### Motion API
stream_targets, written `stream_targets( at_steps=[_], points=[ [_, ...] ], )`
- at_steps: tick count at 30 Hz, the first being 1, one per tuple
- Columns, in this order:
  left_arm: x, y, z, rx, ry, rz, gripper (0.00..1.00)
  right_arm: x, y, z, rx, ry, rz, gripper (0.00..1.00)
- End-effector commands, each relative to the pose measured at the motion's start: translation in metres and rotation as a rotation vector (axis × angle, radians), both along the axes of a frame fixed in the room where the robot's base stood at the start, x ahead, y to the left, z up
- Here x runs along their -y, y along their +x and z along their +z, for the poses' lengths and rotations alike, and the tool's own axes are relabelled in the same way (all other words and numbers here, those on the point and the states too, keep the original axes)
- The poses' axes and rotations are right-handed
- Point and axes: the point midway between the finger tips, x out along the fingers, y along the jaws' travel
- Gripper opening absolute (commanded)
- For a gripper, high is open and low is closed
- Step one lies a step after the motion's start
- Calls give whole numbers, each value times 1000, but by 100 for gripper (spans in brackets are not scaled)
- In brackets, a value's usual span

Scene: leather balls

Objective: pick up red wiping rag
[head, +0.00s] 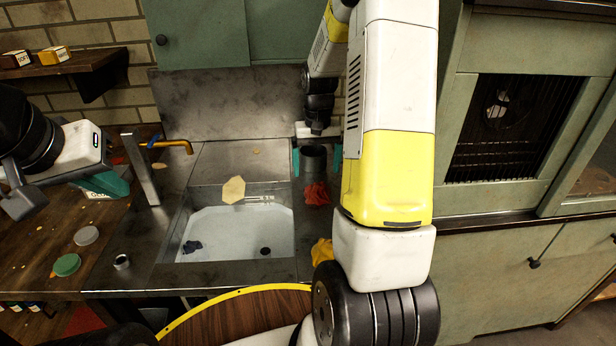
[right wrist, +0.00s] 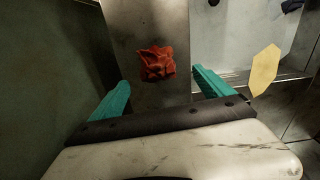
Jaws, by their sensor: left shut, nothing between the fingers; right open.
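The red wiping rag (head: 317,193) lies crumpled on the metal counter just right of the sink. It also shows in the right wrist view (right wrist: 156,63), ahead of and between the fingers. My right gripper (head: 316,160) is open, with its teal fingers apart above the counter behind the rag. It also shows in the right wrist view (right wrist: 161,82) with nothing held, and the rag lies clear beyond its fingertips.
A yellow cloth (head: 322,251) lies nearer, partly hidden by my right arm.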

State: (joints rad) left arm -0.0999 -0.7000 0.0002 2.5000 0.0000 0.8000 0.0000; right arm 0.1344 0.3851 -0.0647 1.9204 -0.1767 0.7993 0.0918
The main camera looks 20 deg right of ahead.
Motion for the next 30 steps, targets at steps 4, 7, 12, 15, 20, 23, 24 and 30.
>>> stream_targets(
  at_steps=[4,7,12,15,20,23,24,30],
  points=[
    [0,0,0,0,0,0,0,4,3,-15,-18,-4,-4,91],
    [0,0,0,0,0,0,0,4,3,-26,-19,-4,-4,91],
    [0,0,0,0,0,0,0,4,4,-45,-19,-3,-4,91],
    [0,0,0,0,0,0,0,4,5,-60,-20,-3,-4,91],
    [0,0,0,0,0,0,0,4,6,-82,-19,-3,-4,91],
    [0,0,0,0,0,0,0,4,6,-88,-16,-3,-4,91],
    [0,0,0,0,0,0,0,4,7,-89,-15,-4,-4,91],
    [0,0,0,0,0,0,0,4,7,-88,-15,-4,-4,87]
  ],
)
